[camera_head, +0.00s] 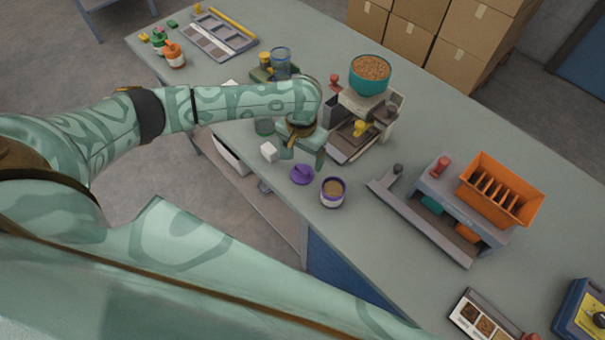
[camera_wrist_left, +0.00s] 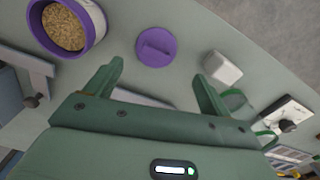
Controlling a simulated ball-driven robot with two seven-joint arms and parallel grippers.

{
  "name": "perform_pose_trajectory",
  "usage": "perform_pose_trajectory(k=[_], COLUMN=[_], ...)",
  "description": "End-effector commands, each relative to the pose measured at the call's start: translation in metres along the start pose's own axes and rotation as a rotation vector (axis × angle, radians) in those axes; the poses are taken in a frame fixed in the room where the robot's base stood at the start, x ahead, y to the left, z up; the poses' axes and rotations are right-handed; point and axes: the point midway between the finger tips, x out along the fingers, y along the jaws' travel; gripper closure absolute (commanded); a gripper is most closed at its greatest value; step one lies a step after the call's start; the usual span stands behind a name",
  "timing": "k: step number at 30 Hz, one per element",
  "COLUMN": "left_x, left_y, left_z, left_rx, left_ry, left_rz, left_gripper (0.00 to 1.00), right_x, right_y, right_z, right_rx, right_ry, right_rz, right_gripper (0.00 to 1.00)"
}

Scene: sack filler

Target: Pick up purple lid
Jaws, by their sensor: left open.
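The purple lid (camera_head: 302,174) lies flat on the grey-green table near its front edge, next to a purple-rimmed tub of grain (camera_head: 332,192). In the left wrist view the lid (camera_wrist_left: 156,46) is round with a raised bar on top, and the tub (camera_wrist_left: 68,26) is to its left. My left gripper (camera_head: 301,158) is above the table just behind the lid. In the left wrist view its two fingers (camera_wrist_left: 158,74) are apart with nothing between them, and the lid shows beyond the gap between their tips. My right gripper is not in view.
A white cube (camera_head: 268,152) sits left of the lid; it also shows in the left wrist view (camera_wrist_left: 222,68). A filler stand with a teal bowl of grain (camera_head: 370,74) is behind my gripper. A grey machine with an orange slotted hopper (camera_head: 500,190) stands to the right.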

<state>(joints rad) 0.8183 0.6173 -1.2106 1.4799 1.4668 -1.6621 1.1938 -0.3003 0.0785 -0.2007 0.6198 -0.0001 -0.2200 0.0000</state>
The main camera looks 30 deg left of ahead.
Motion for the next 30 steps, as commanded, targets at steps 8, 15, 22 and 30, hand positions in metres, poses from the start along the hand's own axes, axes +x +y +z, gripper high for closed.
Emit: perform_pose_trajectory(k=[8,15,22,30], left_x=[0.041,0.051,0.05,0.05], left_y=[0.008,0.007,0.007,0.007], left_z=[0.003,0.003,0.003,0.003], left_rx=[-0.001,0.001,0.001,0.001], left_ry=[-0.002,0.001,0.001,0.001], left_rz=[0.0,0.0,-0.001,-0.001], left_gripper=[0.18,0.18,0.62,0.66], right_x=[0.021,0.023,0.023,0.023], right_y=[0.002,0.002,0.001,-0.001], right_z=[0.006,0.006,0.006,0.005], right_rx=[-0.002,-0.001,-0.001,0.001], right_ry=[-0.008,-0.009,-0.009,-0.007], right_rz=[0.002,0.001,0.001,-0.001], right_gripper=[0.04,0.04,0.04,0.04])
